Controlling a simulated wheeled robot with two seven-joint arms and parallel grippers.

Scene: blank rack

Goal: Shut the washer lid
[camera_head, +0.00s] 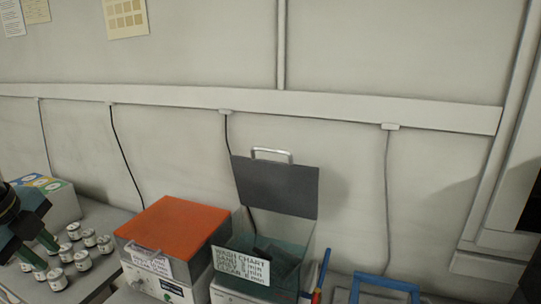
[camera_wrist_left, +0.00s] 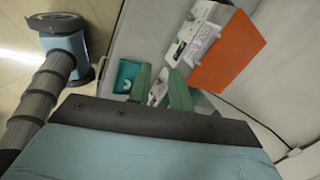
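The washer is a clear, teal-tinted box (camera_head: 292,226) with a wash-chart label on its front. Its dark grey lid (camera_head: 275,186) stands raised at the back, with a pale handle (camera_head: 271,152) on its top edge. Dark shapes, hard to make out, are inside the box. My left gripper (camera_head: 47,252) is at the far left, beside small jars and well away from the lid. Its green fingers are apart; in the left wrist view (camera_wrist_left: 160,80) they are also apart, with no object clearly held. My right gripper is not in view.
A box with an orange lid (camera_head: 174,222) stands left of the washer and also shows in the left wrist view (camera_wrist_left: 229,52). Several white jars (camera_head: 83,260) stand on the left bench. A blue frame (camera_head: 385,281) is at the right. Cables hang from the wall rail (camera_head: 300,105).

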